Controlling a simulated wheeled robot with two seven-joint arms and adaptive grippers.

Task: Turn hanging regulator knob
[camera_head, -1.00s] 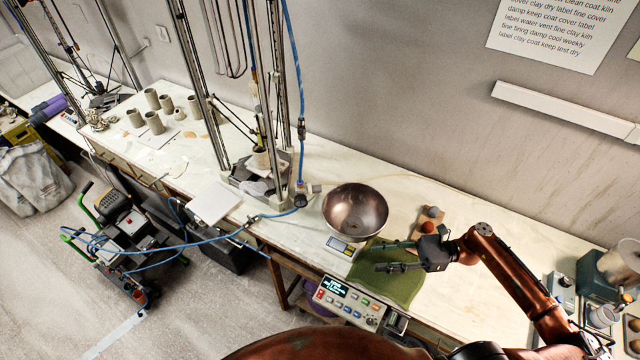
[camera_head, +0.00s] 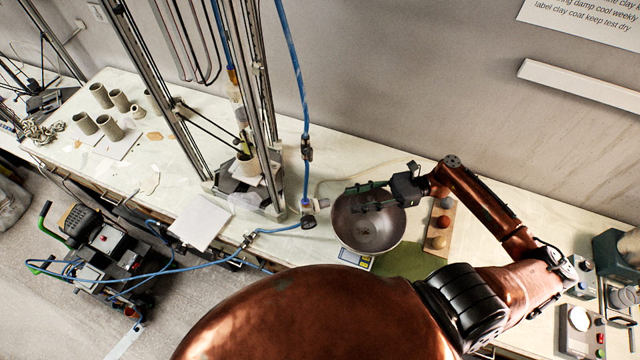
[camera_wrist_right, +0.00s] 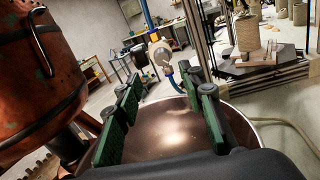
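A regulator hangs on the blue hose just above the front edge of the bench. In the right wrist view the regulator (camera_wrist_right: 160,52) is ahead, beyond the fingertips. My left gripper is not in view.
The metal bowl (camera_head: 368,232) sits under my right gripper. A printer frame with metal posts (camera_head: 264,120) stands left of the hose. A wooden board (camera_head: 438,228) with clay balls lies right of the bowl. Blue hose runs left to a wheeled machine (camera_head: 95,240).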

